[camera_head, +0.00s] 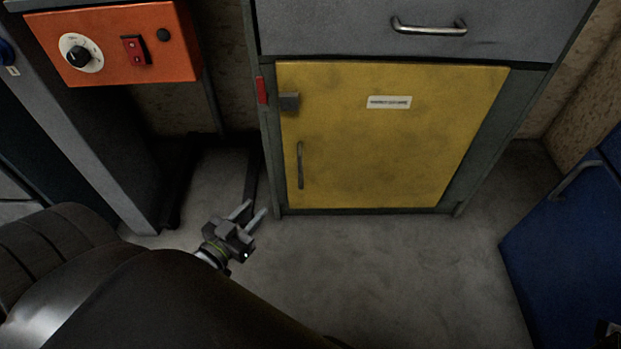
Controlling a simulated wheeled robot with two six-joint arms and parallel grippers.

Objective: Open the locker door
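The yellow locker door (390,140) is closed in the front of a grey-green cabinet. It has a vertical metal handle (300,165) low on its left side, a small grey latch block (289,102) at the upper left and a white label (389,102). My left gripper (254,214) is below and left of the handle, apart from the door. Its two fingers are spread with nothing between them. My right gripper is not in the view.
A grey drawer (415,28) with a bar handle is above the door. An orange control box (115,45) with a knob and red switch is at the upper left. A blue cabinet (570,250) stands at the right. The floor (400,270) before the door is clear.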

